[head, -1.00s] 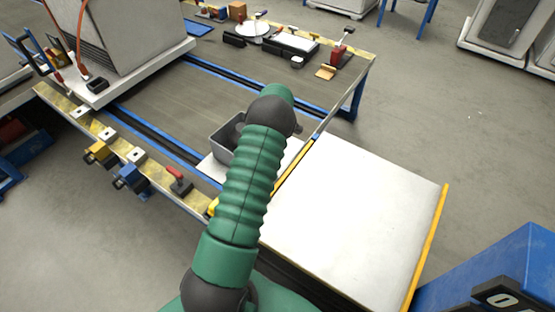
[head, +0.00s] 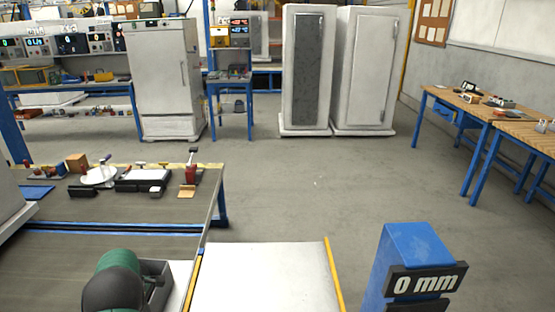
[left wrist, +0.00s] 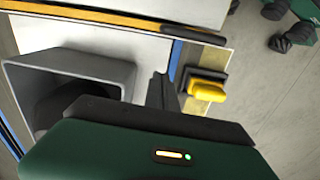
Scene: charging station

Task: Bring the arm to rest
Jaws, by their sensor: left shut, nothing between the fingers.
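My left arm (head: 115,285) shows only as a green and black rounded part at the lower left of the head view; its gripper is hidden there. In the left wrist view my left gripper (left wrist: 163,88) is shut with nothing between its fingers. It is over the table edge, just right of a grey open bin (left wrist: 120,72). The bin also shows in the head view (head: 160,268), partly hidden by my arm. My right gripper is in neither view.
A yellow-and-black block (left wrist: 208,88) is close to the right of the gripper. The work table (head: 150,208) carries several fixtures at its far end. Open floor (head: 330,190) lies beyond.

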